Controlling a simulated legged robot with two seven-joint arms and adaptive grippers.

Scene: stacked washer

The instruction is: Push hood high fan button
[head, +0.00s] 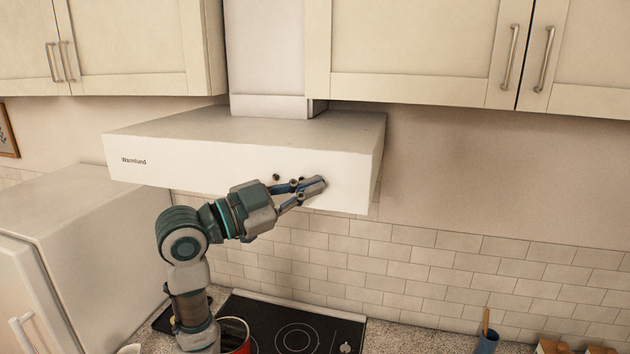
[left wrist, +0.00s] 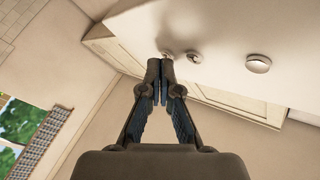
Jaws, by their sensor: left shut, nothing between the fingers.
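In the left wrist view, a larger round button (left wrist: 258,64) and a smaller one (left wrist: 194,57) stand on the hood. A third small button (left wrist: 166,54) is partly hidden behind the fingertips. No label tells which is high fan. My left gripper (head: 318,186) is shut and empty, its tips at the hood front; contact is unclear.
Cream upper cabinets (head: 420,88) flank the hood duct (head: 265,50). Below are a black cooktop (head: 300,330) with a red pot (head: 236,334), and a white fridge (head: 90,220) at left. A blue utensil cup (head: 487,342) stands at lower right. Space right of the hood is clear.

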